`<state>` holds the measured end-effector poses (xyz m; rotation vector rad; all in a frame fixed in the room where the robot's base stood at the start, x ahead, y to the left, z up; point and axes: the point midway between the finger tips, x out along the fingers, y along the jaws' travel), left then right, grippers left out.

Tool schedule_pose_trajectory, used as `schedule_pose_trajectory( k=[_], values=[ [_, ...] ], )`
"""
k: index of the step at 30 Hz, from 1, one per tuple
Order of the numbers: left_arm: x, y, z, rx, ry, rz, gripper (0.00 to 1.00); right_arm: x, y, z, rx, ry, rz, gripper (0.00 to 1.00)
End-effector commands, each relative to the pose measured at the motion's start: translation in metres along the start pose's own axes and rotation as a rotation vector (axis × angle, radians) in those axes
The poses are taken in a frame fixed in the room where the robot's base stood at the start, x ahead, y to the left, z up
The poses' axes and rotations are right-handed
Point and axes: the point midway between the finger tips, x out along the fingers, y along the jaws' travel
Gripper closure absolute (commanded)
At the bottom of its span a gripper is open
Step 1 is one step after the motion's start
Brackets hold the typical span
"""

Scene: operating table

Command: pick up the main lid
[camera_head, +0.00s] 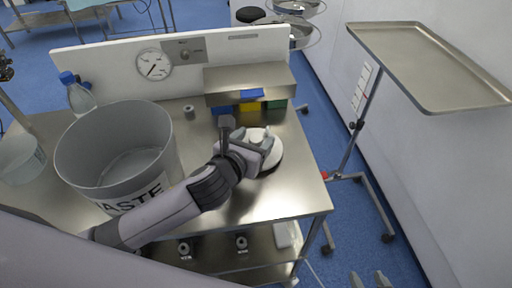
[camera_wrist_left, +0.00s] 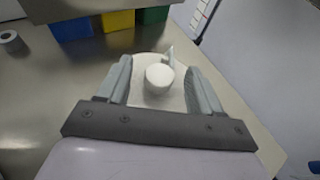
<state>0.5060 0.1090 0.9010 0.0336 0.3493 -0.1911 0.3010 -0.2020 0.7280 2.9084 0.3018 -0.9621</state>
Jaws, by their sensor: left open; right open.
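The main lid (camera_head: 274,157) is a white round disc with a raised knob, lying on the steel table. In the left wrist view the lid's knob (camera_wrist_left: 159,78) shows between my fingers. My left gripper (camera_head: 257,142) is over the lid and open, with one finger on each side of the knob; it also shows in the left wrist view (camera_wrist_left: 159,68). The gripper hides part of the lid in the head view. My right gripper (camera_head: 370,281) shows only its fingertips at the bottom edge, open and empty, away from the table.
A steel shelf (camera_head: 250,80) with blue, yellow and green bins stands behind the lid. A tray stand (camera_head: 430,60) is at the right.

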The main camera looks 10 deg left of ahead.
Motion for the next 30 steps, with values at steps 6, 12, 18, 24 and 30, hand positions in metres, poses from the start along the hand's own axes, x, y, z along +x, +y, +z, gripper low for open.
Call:
schedule_pose_trajectory(
  k=[6, 12, 18, 24, 30],
  values=[
    [0.0, 0.0, 0.0, 0.0, 0.0, 0.0, 0.71, 0.0, 0.0, 0.0, 0.0, 0.001, 0.0, 0.48],
    [-0.001, 0.0, 0.001, 0.0, -0.002, 0.0, 1.0, 0.0, 0.0, -0.001, 0.0, 0.001, 0.0, 0.48],
    [-0.001, 0.0, 0.002, 0.0, -0.002, 0.0, 1.0, 0.0, 0.0, -0.002, 0.0, 0.001, 0.001, 0.48],
    [-0.002, 0.003, 0.011, 0.001, -0.002, 0.002, 1.0, -0.006, 0.0, -0.009, 0.0, 0.002, 0.001, 0.48],
    [-0.004, 0.009, 0.03, 0.0, -0.003, 0.005, 1.0, -0.017, 0.0, -0.024, 0.0, 0.002, 0.001, 0.48]
  ],
)
